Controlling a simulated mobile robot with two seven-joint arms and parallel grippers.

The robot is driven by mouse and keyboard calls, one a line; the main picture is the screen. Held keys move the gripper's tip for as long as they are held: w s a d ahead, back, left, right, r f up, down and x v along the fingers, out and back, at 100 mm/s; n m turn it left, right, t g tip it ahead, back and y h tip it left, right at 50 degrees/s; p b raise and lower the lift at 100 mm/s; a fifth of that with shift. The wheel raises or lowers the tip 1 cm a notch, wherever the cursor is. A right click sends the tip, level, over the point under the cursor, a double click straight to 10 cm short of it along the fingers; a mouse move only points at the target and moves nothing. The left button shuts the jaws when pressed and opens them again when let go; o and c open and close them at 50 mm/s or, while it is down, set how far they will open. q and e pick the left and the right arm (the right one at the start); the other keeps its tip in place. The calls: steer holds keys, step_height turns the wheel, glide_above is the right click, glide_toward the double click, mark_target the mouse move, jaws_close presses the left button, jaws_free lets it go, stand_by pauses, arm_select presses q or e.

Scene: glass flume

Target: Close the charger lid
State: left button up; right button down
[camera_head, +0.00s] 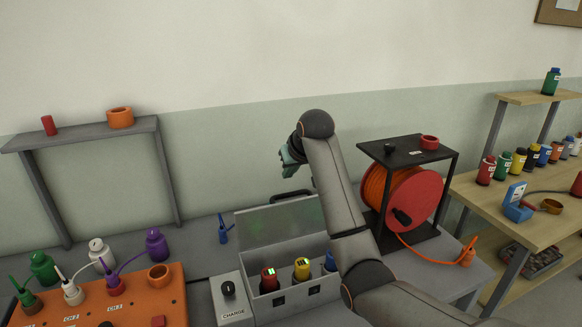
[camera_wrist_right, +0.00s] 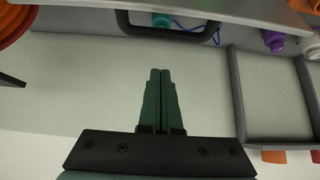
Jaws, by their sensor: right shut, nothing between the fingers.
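The charger box (camera_head: 264,311) stands on the bench, with its pale grey lid (camera_head: 262,225) raised and leaning back. The lid has a black handle (camera_head: 291,196) at its top edge, which also shows in the right wrist view (camera_wrist_right: 167,32). A red battery (camera_head: 269,283), a yellow battery (camera_head: 302,270) and a blue one (camera_head: 330,263) sit in the box. My right gripper (camera_head: 287,158) is above the handle, apart from it. In the right wrist view its green fingers (camera_wrist_right: 160,75) are shut and empty, below the handle in the picture. My right forearm hides the lid's right part. My left gripper is not in view.
A cable reel (camera_head: 411,196) in a black stand is right of my arm. An orange panel (camera_head: 130,303) with bottles stands at the left, beside a grey switch box (camera_head: 231,298). A small blue object (camera_head: 223,231) lies left of the lid.

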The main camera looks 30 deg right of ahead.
mark_target(291, 213)
steer(key=shift+s+a+f+p, duration=0.15)
steer(key=shift+f+p, duration=0.25)
steer(key=shift+f, duration=0.7)
steer(key=shift+s+d+f+p, duration=0.1)
steer(key=shift+f+p, duration=0.25)
steer(key=shift+f, duration=0.7)
